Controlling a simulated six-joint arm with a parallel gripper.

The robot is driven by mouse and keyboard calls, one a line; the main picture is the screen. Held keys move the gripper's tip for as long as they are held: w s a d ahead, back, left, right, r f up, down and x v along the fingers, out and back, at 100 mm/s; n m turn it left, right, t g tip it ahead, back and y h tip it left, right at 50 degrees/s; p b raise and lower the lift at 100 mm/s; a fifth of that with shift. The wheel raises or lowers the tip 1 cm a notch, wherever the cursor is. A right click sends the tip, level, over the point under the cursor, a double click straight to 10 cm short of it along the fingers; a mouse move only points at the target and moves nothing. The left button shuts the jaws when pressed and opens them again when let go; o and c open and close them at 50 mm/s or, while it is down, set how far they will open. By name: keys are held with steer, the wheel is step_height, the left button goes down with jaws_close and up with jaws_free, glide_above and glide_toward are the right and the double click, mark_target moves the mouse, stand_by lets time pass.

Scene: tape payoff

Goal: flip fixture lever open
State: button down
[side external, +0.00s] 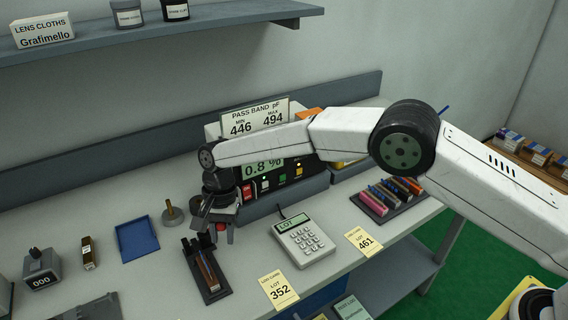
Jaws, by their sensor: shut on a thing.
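My gripper (212,224) points down at the front left of the tester with the 0.8 % display (262,168). Its jaws are shut around the fixture lever, of which a small red part (221,227) shows at the fingertips. The rest of the lever and most of the fixture are hidden behind the gripper, so the lever's angle cannot be told.
A dark tray with slim parts (212,297) stands just in front of my gripper. A brass-coloured post (172,212) and a blue tray (137,239) are to the left. A LOT keypad (303,238) is to the right. Bare bench lies around the blue tray.

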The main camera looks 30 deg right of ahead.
steer(key=shift+w+r+g, duration=0.5)
steer(key=shift+w+g, duration=0.05)
steer(key=shift+g, duration=0.65)
stand_by(0.4)
steer(key=shift+c, duration=2.1)
jaws_free()
steer(key=shift+r, duration=0.15)
steer(key=shift+r, duration=1.45)
steer(key=s+d+r, duration=0.6)
steer(key=s+r, duration=0.3)
steer(key=s, duration=0.3)
steer(key=shift+s+d+r, duration=0.2)
steer(key=shift+d+r, duration=0.05)
steer(key=shift+r, duration=0.15)
